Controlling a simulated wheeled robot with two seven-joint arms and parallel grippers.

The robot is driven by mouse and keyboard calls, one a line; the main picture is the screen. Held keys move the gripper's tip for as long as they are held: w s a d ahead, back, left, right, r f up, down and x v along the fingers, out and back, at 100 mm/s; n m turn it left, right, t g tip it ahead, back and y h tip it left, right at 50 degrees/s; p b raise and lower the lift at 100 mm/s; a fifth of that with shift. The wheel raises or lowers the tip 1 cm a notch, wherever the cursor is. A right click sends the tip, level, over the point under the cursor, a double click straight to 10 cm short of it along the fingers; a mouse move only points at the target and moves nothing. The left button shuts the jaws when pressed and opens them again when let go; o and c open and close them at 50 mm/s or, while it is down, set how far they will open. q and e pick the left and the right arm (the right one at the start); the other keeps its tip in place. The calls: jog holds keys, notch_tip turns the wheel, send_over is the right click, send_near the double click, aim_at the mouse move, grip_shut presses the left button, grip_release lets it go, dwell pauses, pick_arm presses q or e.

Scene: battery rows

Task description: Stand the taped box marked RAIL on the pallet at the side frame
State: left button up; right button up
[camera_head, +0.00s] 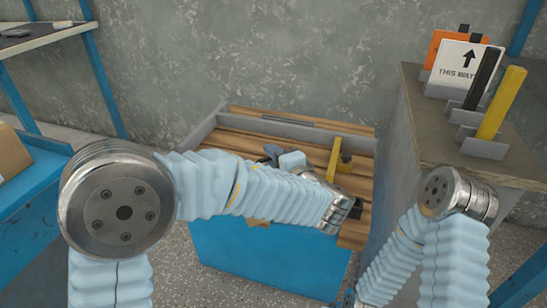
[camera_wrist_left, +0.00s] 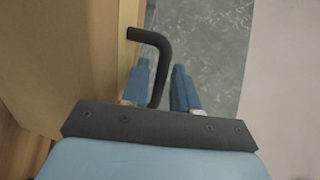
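The pallet (camera_head: 235,138) of wooden slats lies on a blue base, with a grey frame (camera_head: 310,132) along its far and left edges. My left arm reaches across the pallet and hides much of it. My left gripper shows from the wrist (camera_wrist_left: 160,80), its two blue fingers apart. A dark bent bar (camera_wrist_left: 157,70) stands between or in front of them; I cannot tell whether they touch it. A brown upright face (camera_wrist_left: 65,60) stands close at the left of the fingers, perhaps the box. No RAIL mark or tape is readable. My right gripper is not visible.
A yellow bracket (camera_head: 336,158) stands on the pallet. At right, a grey counter (camera_head: 420,115) bears a THIS WAY sign (camera_head: 460,70), an orange panel and black and yellow uprights (camera_head: 501,104). A brown box (camera_head: 10,152) sits on a blue shelf at left.

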pick_arm(q)
jog(key=shift+o, duration=1)
